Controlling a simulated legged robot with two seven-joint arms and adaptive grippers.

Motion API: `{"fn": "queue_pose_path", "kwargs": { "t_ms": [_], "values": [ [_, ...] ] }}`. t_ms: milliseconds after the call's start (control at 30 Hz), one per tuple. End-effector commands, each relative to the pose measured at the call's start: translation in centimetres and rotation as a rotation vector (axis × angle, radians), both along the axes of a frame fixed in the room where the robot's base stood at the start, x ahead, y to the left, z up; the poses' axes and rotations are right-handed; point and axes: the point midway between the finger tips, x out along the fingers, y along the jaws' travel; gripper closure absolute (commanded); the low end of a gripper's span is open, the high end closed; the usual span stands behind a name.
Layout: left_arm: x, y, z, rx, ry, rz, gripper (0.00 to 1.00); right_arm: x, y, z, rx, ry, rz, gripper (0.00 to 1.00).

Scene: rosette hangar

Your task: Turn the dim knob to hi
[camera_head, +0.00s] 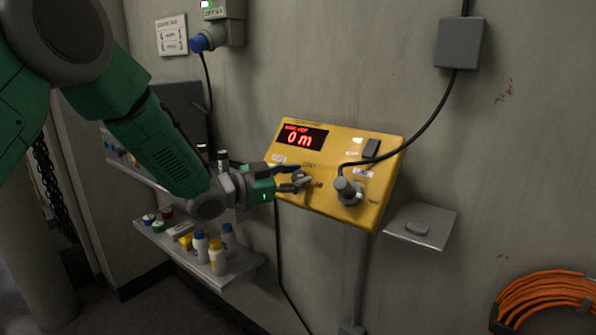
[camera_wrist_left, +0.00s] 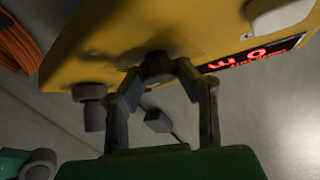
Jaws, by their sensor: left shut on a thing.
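A yellow control box (camera_head: 330,215) is fixed to the wall, with a red lit display (camera_head: 304,137) reading "0 m". My left gripper (camera_head: 297,178), on the green arm, is at the front of the box. Its fingers are shut on a dark round knob (camera_wrist_left: 157,67), seen in the left wrist view between the fingertips. In the head view the fingers partly hide this knob and its printed label, so its setting cannot be read. The yellow box also shows in the left wrist view (camera_wrist_left: 110,45). My right gripper is not in view.
A grey plug with a black cable (camera_head: 347,190) sits at the box's right. A small metal shelf (camera_head: 441,220) is beside it. Bottles (camera_head: 217,257) stand on a lower shelf at left. An orange hose coil (camera_head: 545,295) hangs at lower right.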

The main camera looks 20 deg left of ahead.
Motion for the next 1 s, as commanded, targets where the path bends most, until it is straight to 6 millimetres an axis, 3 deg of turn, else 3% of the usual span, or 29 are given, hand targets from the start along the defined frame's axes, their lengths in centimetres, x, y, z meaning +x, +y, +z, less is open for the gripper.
{"fn": "queue_pose_path", "kwargs": {
  "t_ms": [600, 1000],
  "values": [
    [-0.1, 0.0, -0.2, 0.410, -0.137, -0.390, 1.00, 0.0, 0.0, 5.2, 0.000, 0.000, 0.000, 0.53],
    [-0.2, 0.0, -0.2, 0.581, -0.203, -0.557, 1.00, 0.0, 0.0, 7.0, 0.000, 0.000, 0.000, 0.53]
  ]
}}
